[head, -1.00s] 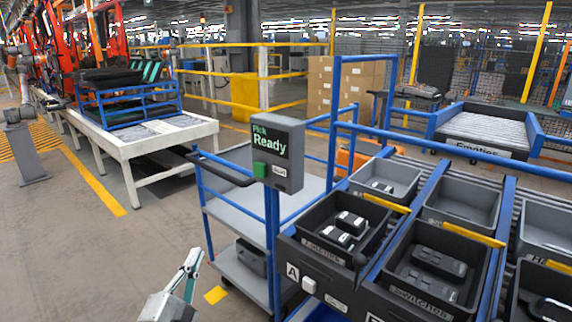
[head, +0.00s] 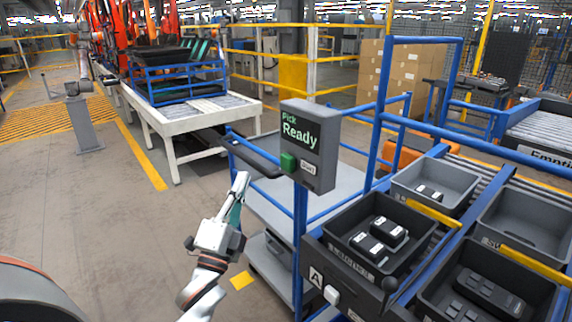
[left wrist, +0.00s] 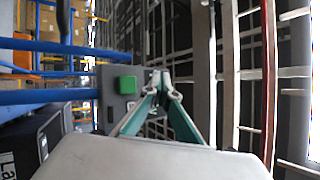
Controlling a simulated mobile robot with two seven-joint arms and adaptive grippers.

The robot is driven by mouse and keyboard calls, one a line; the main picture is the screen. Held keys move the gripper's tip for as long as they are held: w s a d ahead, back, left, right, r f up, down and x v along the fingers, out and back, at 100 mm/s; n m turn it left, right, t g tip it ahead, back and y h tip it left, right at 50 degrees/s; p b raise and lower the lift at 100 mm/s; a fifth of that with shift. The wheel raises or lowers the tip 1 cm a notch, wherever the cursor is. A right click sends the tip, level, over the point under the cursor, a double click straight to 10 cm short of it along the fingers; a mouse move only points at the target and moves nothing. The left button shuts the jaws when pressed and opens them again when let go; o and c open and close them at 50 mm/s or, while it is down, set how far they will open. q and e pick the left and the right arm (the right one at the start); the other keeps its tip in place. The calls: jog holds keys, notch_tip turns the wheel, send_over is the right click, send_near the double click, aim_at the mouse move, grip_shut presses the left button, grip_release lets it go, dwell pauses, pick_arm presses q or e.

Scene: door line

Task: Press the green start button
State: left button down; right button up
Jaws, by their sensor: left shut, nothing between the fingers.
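The green start button (head: 288,162) sits on the lower left of the grey pick box (head: 312,145), whose screen reads "Pick Ready". The box stands on a blue post by the cart. The button also shows in the left wrist view (left wrist: 126,85), just left of the fingertips. My left gripper (head: 240,181) is shut and empty, with its fingertips pointing up, left of and a little below the button in the head view. In the left wrist view its closed fingertips (left wrist: 160,80) appear beside the button. I see no contact. My right gripper is not in view.
A grey cart (head: 345,180) with a black handle (head: 240,150) stands behind and beside the box. Blue rails (head: 385,100) and a rack with dark bins (head: 350,238) are to the right. Open floor (head: 90,230) lies to the left.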

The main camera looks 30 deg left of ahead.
aim_at(288, 163)
pick_arm(q)
jog(key=w+d+b, duration=0.1)
jog(key=w+d, duration=0.2)
jog(key=w, duration=0.5)
jog(key=shift+d+b, duration=0.2)
jog(key=shift+b, duration=0.2)
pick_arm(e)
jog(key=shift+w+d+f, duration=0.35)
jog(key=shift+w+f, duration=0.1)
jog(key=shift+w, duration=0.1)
pick_arm(q)
jog(key=shift+w, duration=0.1)
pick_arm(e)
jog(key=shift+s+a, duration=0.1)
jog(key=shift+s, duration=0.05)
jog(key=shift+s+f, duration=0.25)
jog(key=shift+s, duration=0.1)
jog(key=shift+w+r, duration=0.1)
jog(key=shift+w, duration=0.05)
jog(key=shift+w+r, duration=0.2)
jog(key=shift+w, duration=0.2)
pick_arm(q)
jog(key=shift+w, duration=0.1)
